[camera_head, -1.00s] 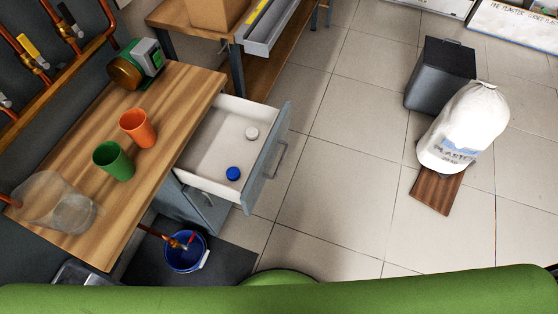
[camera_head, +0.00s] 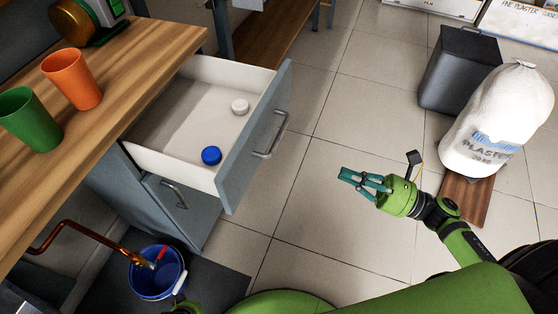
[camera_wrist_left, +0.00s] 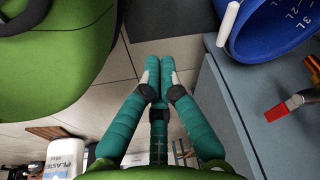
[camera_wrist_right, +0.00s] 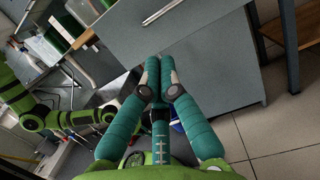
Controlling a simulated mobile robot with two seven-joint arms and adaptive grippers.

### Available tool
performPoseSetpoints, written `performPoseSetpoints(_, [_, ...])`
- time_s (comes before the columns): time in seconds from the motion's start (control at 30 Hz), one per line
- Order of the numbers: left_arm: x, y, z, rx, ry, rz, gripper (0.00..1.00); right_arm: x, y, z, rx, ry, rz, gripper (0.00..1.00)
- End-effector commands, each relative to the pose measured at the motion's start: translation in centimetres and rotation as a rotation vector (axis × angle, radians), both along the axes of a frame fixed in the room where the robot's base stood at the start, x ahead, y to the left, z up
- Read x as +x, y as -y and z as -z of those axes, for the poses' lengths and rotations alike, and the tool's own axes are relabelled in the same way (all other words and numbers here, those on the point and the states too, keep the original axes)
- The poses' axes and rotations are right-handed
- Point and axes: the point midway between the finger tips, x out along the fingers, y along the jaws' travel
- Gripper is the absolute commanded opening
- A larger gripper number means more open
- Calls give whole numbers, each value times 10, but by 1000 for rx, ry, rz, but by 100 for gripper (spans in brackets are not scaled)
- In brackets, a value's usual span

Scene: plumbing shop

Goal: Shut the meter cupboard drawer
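The meter cupboard drawer (camera_head: 240,145) is pulled open under the wooden worktop. It has a grey front, a bar handle (camera_head: 270,138) and white insides. A blue cap (camera_head: 211,155) and a white cap (camera_head: 240,106) lie in it. My right gripper (camera_head: 346,176) is shut and empty over the floor, right of the drawer front and apart from it. In the right wrist view a grey front panel (camera_wrist_right: 225,50) is ahead of its fingertips. My left gripper (camera_wrist_left: 154,66) is shut and empty in the left wrist view, by the blue bucket; its fingers do not show in the head view.
An orange cup (camera_head: 72,78) and a green cup (camera_head: 30,118) stand on the worktop (camera_head: 130,85). A blue bucket (camera_head: 157,284) stands below on a dark mat. A plaster sack (camera_head: 500,120) and a dark bin (camera_head: 458,70) stand at the right. The floor before the drawer is clear.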

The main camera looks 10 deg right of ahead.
Motion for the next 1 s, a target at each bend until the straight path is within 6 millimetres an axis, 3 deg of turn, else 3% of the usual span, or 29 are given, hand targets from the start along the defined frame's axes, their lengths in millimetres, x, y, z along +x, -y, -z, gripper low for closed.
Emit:
performPoseSetpoints(0.23, [2,-1,0,0,13,2,0,11,-21,-9,-14,30,-14,0])
performPoseSetpoints(0.7, [9,-3,6,-4,74,13,0,62,-98,-26,-12,25,-11,0])
performPoseSetpoints(1.0, [10,-5,9,-5,91,16,0,74,-116,-28,-11,23,-9,0])
